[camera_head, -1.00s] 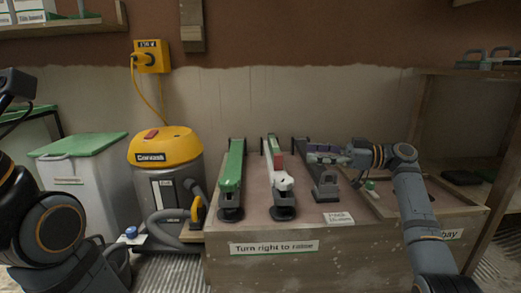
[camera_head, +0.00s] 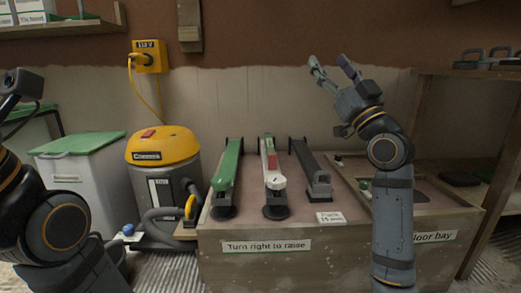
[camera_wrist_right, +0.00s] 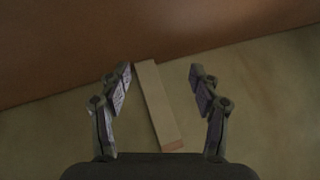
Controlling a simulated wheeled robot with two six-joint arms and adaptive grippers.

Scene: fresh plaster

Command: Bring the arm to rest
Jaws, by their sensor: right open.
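My right gripper (camera_head: 332,67) is raised above the wooden bench (camera_head: 310,262), in front of the plaster wall, with its fingers pointing up and to the left. It is open and empty, and its two fingers stand apart in the right wrist view (camera_wrist_right: 160,90). A wooden strip on the wall (camera_wrist_right: 157,105) shows beyond the fingers, with no contact visible. My left arm enters at the left edge of the head view; its gripper is not clearly visible there.
On the bench lie a green tool (camera_head: 227,178), a white and red tool (camera_head: 271,170) and a dark grey tool (camera_head: 312,170). A yellow vacuum (camera_head: 163,146) and a green-lidded bin (camera_head: 80,146) stand left. A shelf (camera_head: 490,72) is at right.

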